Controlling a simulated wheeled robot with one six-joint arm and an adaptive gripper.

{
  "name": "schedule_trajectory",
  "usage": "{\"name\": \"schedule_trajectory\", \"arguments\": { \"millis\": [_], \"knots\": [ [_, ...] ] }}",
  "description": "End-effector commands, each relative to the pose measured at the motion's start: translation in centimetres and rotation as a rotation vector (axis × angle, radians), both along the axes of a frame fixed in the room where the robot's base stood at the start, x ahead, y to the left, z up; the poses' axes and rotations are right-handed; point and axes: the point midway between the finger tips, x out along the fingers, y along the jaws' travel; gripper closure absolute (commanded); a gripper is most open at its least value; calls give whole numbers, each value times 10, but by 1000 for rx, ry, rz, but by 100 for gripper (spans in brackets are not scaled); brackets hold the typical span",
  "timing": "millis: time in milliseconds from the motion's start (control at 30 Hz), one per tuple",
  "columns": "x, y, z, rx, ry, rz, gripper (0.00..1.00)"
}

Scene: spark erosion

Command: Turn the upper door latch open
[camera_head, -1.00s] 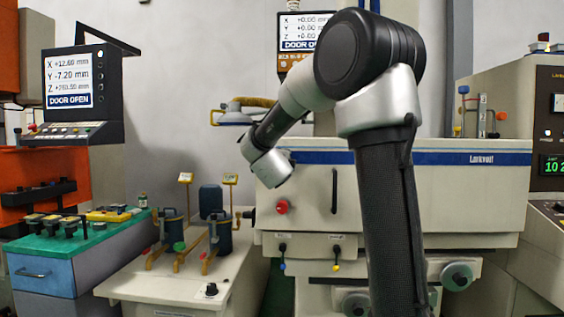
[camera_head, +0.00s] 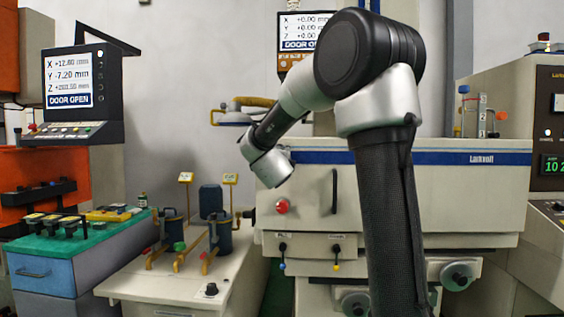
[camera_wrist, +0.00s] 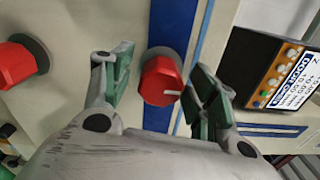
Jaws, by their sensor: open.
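The upper door latch (camera_wrist: 161,80) is a red round knob with a white mark, set on the blue stripe of the white machine front. In the wrist view it sits between the two green-padded fingers of my gripper (camera_wrist: 160,68), which is open. A gap shows on each side of the knob. A second red knob, the lower latch (camera_wrist: 17,62), lies at the left of the wrist view; it also shows in the head view (camera_head: 281,207). In the head view my wrist hides the upper latch, and the fingers cannot be made out.
A vertical dark door handle (camera_head: 334,191) stands right of the lower latch. A display panel (camera_wrist: 272,70) is at the right in the wrist view. A bench (camera_head: 155,288) with pump-like units stands at left in the head view, and a screen (camera_head: 73,80) reads DOOR OPEN.

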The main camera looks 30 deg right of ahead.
Motion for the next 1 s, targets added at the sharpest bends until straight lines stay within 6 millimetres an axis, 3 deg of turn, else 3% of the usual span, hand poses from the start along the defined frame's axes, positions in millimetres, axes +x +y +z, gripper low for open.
{"name": "schedule_trajectory", "arguments": {
  "millis": [267, 700, 1000],
  "knots": [
    [-13, 10, 1, 1, -1, 2, 42],
    [-87, 60, 1, 1, -2, 3, 42],
    [-100, 67, 0, -1, -1, 0, 42]
  ]
}}
